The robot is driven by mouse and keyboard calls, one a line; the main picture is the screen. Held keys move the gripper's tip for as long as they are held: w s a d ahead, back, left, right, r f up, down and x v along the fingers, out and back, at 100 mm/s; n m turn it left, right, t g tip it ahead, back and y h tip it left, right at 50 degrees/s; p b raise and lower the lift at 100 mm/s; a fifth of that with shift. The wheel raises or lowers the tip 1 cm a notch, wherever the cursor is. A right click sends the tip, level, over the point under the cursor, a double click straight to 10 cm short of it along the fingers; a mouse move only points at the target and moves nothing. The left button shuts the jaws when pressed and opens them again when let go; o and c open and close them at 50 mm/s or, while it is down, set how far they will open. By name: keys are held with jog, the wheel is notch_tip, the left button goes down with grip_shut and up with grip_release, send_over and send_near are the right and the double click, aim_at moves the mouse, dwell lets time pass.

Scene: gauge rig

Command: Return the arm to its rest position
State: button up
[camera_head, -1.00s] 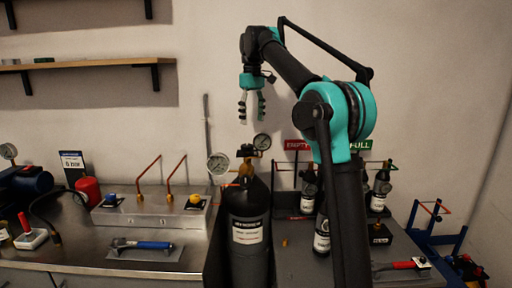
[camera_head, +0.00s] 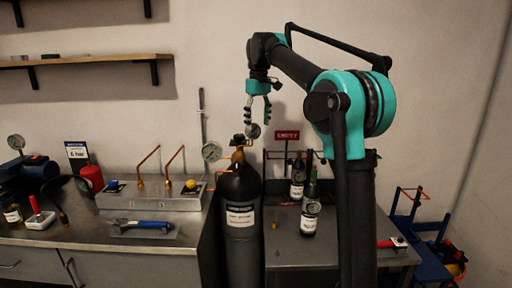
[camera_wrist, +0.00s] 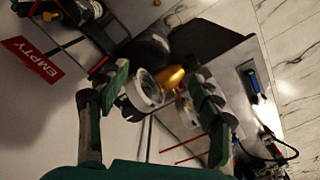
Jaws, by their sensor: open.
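My gripper (camera_head: 258,108) hangs fingers down at the end of my raised black and teal arm, in front of the wall. It is open, with nothing between its fingers. The distance to the gauges cannot be told.
An EMPTY sign (camera_head: 287,136) and small dark bottles (camera_head: 309,206) stand right of the cylinder. The left bench holds a wrench (camera_head: 142,225), a red canister (camera_head: 91,178) and a metal block with copper tubes (camera_head: 152,194). A blue frame (camera_head: 417,232) stands at right. Wall shelves hang upper left.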

jog(key=s+d+f+m+t, duration=0.15)
jog(key=s+d+f, duration=0.25)
jog(key=d+f, duration=0.45)
jog(key=s+d+f+m+t, duration=0.1)
jog(key=s+d+f+m, duration=0.2)
jog(key=s+f, duration=1.1)
jog(key=s+d+f+m+t, duration=0.1)
jog(key=s+d+f+m, duration=0.3)
jog(key=s+f, duration=1)
notch_tip(320, 180, down, 2)
jog(key=d, duration=0.2)
jog(key=shift+s+d+f, duration=0.15)
jog(key=shift+d+f, duration=0.05)
jog(key=shift+d, duration=0.2)
